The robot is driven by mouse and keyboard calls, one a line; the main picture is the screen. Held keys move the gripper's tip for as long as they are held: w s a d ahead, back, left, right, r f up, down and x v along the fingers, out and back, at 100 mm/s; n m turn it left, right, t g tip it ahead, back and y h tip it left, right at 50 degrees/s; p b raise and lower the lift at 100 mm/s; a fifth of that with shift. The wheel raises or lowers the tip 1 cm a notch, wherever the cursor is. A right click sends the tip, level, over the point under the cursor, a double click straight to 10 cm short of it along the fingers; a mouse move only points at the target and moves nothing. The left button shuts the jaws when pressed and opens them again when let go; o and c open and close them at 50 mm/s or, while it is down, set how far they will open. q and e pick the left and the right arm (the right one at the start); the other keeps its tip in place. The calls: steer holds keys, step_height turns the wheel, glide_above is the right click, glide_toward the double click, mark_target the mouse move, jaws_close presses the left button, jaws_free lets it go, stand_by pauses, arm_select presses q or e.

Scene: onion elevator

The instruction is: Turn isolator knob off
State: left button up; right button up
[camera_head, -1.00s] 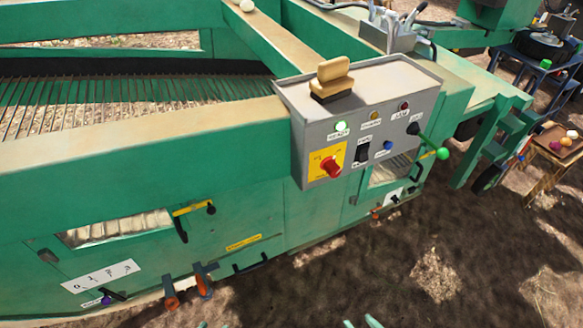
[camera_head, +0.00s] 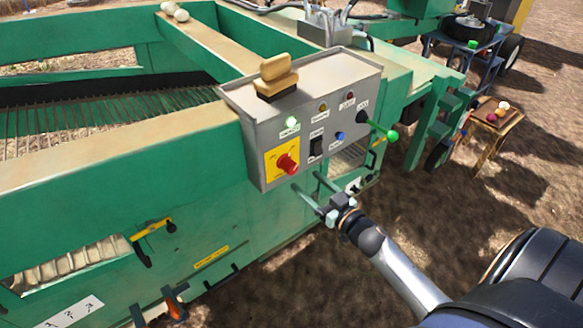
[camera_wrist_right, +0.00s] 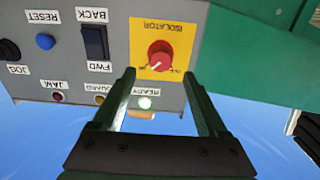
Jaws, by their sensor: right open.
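The isolator knob (camera_head: 287,163) is a red rotary knob on a yellow plate (camera_head: 274,150) at the lower left of the grey control box. In the right wrist view the knob (camera_wrist_right: 160,58) appears upside down on its yellow plate, with a white pointer mark towards the lower left of the picture. My right gripper (camera_head: 307,184) is open and empty, just below and right of the knob in the head view. In the wrist view its two fingers (camera_wrist_right: 158,92) are spread on either side of the knob's line, apart from it. My left gripper is not in view.
The grey control box (camera_head: 350,88) also carries a black rocker switch (camera_head: 316,145), a blue button (camera_head: 339,136), a lit green lamp (camera_head: 292,123) and a green-tipped lever (camera_head: 392,136). A brush (camera_head: 276,76) lies on top. Open ground is at the right.

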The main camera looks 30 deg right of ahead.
mark_target(293, 170)
steer(key=w, duration=0.7)
steer(key=shift+w+a, duration=0.35)
steer(key=shift+c, duration=0.4)
jaws_close()
